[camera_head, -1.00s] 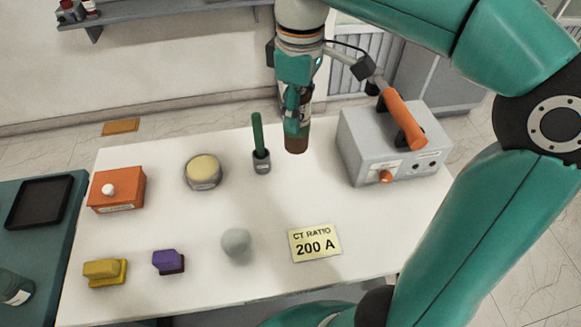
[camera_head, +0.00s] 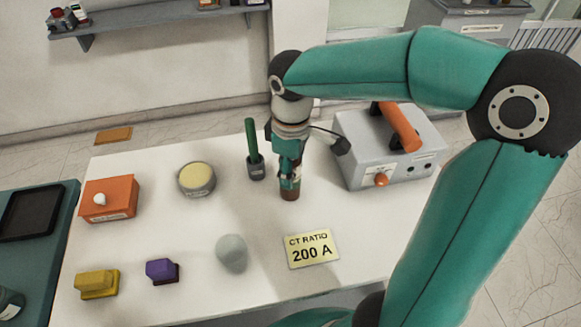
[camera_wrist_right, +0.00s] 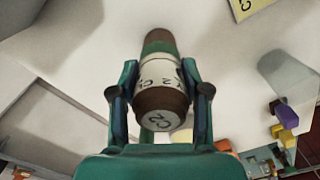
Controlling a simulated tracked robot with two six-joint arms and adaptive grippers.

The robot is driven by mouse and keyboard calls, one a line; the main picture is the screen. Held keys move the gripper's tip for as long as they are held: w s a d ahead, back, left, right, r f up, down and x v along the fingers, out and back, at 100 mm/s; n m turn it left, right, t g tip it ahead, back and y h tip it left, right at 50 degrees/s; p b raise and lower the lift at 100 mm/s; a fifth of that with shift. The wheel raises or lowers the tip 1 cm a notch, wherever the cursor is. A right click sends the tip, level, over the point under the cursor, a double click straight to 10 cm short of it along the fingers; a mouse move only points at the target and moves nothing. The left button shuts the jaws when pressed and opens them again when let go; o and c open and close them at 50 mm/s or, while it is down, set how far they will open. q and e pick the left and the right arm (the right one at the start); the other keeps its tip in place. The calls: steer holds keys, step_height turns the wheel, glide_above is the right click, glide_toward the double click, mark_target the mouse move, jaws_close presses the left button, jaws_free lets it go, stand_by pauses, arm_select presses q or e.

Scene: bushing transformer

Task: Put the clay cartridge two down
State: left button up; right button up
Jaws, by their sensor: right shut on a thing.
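The clay cartridge two (camera_head: 289,194) is a brown cylinder with a white label and a green band. The right wrist view shows it (camera_wrist_right: 162,75) with "C2" on its near end. My right gripper (camera_head: 289,176) is shut on it, with one finger on each side, and holds it upright over the white table (camera_head: 210,225). Its lower end is at or just above the tabletop; I cannot tell if it touches. My left gripper is not in view.
A grey box with an orange handle (camera_head: 385,150) stands to the right. A green rod in a dark holder (camera_head: 256,165) is close on the left. A round tin (camera_head: 197,179), orange box (camera_head: 109,200), grey rounded lump (camera_head: 231,253) and "CT RATIO 200 A" card (camera_head: 312,249) are around.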

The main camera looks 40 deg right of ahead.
steer(key=shift+f, duration=0.1)
steer(key=o, duration=1.3)
